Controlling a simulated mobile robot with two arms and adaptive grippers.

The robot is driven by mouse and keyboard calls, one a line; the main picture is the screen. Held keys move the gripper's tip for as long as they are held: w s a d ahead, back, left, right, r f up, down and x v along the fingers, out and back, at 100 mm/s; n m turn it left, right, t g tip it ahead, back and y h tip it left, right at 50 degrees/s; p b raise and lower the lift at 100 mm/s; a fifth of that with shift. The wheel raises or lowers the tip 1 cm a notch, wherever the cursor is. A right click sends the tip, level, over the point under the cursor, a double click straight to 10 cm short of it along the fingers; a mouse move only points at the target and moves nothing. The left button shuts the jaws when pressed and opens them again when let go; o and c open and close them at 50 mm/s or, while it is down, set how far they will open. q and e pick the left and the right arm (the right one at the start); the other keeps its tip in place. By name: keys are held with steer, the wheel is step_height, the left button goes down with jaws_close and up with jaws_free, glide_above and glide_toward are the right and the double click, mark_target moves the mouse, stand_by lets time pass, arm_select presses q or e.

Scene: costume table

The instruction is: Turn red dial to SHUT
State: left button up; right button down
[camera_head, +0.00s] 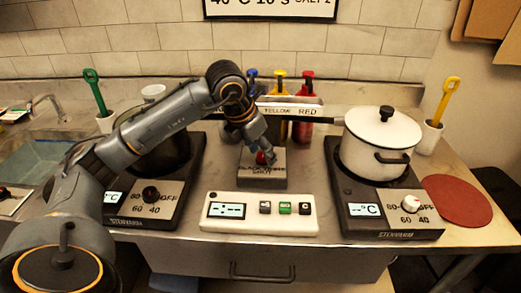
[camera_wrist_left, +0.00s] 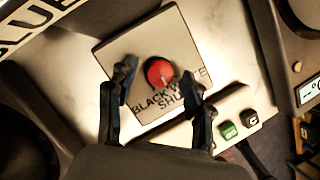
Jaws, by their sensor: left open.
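The red dial (camera_head: 262,158) sits on a grey box (camera_head: 262,181) in the middle of the counter. In the left wrist view the red dial (camera_wrist_left: 159,72) is round with a pale pointer line, on a plate with partly hidden lettering that reads "BLACK", part of "WHITE" and "SHUT". The pointer line runs toward the lower part of the dial, near the lettering. My left gripper (camera_head: 258,148) is above the box, close to the dial. In the left wrist view its open fingers (camera_wrist_left: 160,85) stand on either side of the dial with gaps. My right gripper is not seen.
A white timer panel (camera_head: 260,226) with buttons lies in front of the box. Hotplates stand left (camera_head: 125,217) and right (camera_head: 400,228), the right one bearing a white lidded pot (camera_head: 365,140). Blue, yellow and red bottles (camera_head: 305,75) stand behind a labelled rail (camera_head: 290,110).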

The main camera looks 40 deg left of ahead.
arm_select(q)
steer(key=v, duration=1.2)
steer(key=shift+s+f, duration=0.1)
